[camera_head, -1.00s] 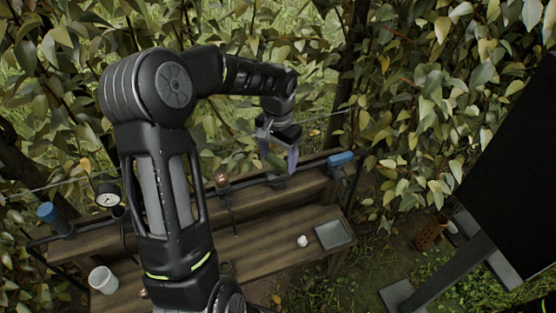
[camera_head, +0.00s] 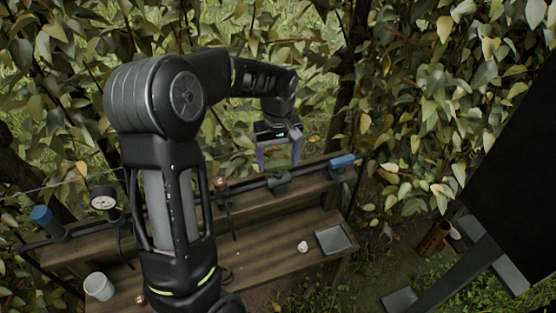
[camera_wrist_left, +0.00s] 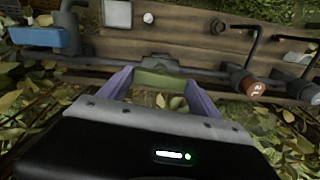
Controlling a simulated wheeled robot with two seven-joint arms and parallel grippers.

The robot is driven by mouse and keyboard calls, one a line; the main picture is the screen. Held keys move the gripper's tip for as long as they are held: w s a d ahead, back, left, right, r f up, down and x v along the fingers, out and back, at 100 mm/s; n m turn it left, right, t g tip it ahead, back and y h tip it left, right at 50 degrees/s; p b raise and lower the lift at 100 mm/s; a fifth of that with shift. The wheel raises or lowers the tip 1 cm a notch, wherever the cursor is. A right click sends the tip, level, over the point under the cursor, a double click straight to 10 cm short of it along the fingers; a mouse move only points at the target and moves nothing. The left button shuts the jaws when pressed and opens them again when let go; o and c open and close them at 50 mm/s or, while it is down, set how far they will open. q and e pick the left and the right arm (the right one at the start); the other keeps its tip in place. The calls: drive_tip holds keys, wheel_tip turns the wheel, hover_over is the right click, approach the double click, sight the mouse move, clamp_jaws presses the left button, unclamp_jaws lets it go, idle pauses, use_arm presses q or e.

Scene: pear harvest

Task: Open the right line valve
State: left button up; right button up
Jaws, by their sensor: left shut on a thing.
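My left gripper (camera_head: 278,163) hangs over the dark pipe along the back of the wooden bench, right of its middle. Its two purple-grey fingers stand apart. In the left wrist view an olive-green handle-like piece (camera_wrist_left: 160,84) lies between the fingertips, and the gripper is shut on it. Below it is a dark fitting (camera_head: 278,184) on the pipe, which also shows in the wrist view (camera_wrist_left: 158,62). A blue handle (camera_head: 342,161) sits at the pipe's right end, apart from the gripper. It also shows in the wrist view (camera_wrist_left: 50,39). My right gripper is not in view.
A copper-coloured cap (camera_head: 221,183), a round gauge (camera_head: 103,202) and another blue piece (camera_head: 42,215) stand along the pipe to the left. The bench holds a white cup (camera_head: 99,286), a grey tray (camera_head: 334,239) and a small white item (camera_head: 302,246). Leaves crowd behind.

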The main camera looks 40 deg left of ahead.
sight(278, 163)
use_arm(q)
drive_tip(key=shift+n, duration=0.6)
drive_tip(key=o, duration=1.4)
drive_tip(key=shift+r, duration=0.15)
wheel_tip(278, 163, up, 8)
drive_tip(key=shift+f, duration=0.2)
